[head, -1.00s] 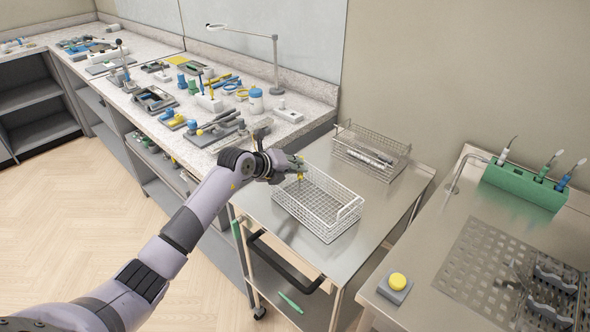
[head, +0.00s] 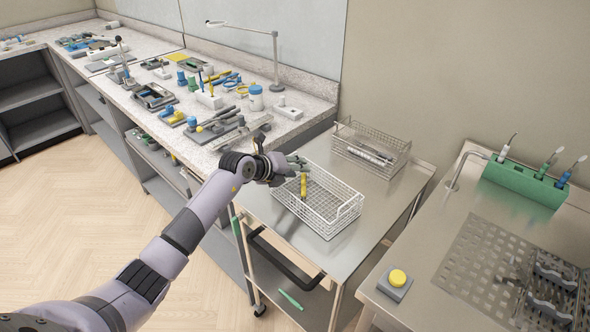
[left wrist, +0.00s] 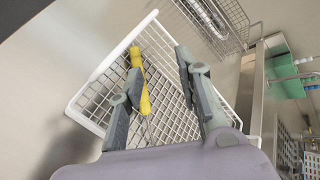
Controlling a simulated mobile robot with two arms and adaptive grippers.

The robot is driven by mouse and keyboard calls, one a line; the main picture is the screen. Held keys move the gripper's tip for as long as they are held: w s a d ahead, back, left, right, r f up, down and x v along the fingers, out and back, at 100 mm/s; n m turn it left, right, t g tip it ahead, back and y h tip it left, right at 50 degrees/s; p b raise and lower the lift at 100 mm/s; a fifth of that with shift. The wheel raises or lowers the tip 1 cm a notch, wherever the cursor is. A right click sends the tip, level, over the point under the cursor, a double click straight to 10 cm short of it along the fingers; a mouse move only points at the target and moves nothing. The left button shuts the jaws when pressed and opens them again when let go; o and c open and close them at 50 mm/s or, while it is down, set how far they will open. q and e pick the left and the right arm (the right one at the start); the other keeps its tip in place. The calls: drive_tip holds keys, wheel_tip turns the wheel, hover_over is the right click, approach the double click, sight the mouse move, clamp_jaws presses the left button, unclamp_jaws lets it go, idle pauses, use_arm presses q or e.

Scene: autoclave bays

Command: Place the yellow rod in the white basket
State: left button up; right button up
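The yellow rod (head: 303,187) is upright or slightly tilted at the left part of the white wire basket (head: 345,215), just below my left gripper (head: 297,163). In the left wrist view the rod (left wrist: 145,98) has a yellow body and a thin grey shaft, and shows beside the left finger against the mesh of the basket (left wrist: 97,73). My left gripper's fingers (left wrist: 163,75) are spread wide, with clear space between the rod and the right finger. I cannot tell whether the rod touches the basket floor. My right gripper is not in view.
A grey wire basket (head: 345,150) with metal instruments stands behind on the steel cart (head: 270,215). A counter (head: 215,150) crowded with tools lies to the left. A green holder (head: 525,185) and a yellow button (head: 397,277) are on the right table.

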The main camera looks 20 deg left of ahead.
use_arm(q)
drive_tip(key=shift+r, duration=0.1)
drive_tip(key=shift+r, duration=0.3)
drive_tip(key=b+v, duration=0.1)
drive_tip(key=v, duration=1.1)
